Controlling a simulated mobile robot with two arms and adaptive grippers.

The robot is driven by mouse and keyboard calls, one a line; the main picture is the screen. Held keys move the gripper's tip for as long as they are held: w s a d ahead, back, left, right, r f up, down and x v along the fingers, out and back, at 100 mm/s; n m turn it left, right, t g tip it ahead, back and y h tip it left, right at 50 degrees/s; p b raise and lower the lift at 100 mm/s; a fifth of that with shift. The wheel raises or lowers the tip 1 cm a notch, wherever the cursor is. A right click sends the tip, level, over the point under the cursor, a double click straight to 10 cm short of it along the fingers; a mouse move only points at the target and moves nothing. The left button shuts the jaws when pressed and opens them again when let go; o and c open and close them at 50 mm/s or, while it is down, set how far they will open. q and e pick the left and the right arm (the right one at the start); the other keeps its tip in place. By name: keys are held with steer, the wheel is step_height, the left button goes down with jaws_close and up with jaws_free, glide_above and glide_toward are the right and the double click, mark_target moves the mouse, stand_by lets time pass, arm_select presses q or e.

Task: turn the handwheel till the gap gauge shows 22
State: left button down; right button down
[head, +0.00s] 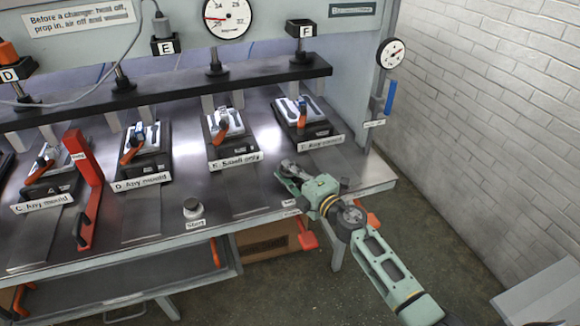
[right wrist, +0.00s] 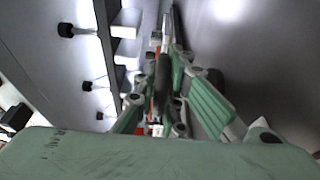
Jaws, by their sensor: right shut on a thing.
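My right gripper (head: 293,171) is over the front right part of the metal bed, its arm coming in from the lower right. In the right wrist view, its fingers (right wrist: 160,95) are closed around a dark, narrow thing (right wrist: 162,72). I cannot tell whether this is part of the handwheel; no whole wheel shows clearly. A large white dial (head: 229,16) at the top has a red needle pointing left and figures such as 34 and 32; its top is cut off. A smaller dial (head: 391,53) is on the right post. I cannot read the gap value. My left gripper is out of view.
Several labelled moulds with orange handles stand on the bed (head: 260,185), under a dark crossbar (head: 170,92). A red upright bar (head: 86,185) stands at left. A start button (head: 193,208) is at the front edge. A blue handle (head: 390,98) hangs right. A brick wall (head: 480,90) bounds the right.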

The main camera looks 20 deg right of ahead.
steer(key=c, duration=1.9)
jaws_free()
steer(key=shift+o, duration=0.2)
steer(key=v, duration=1.2)
steer(key=shift+d, duration=0.1)
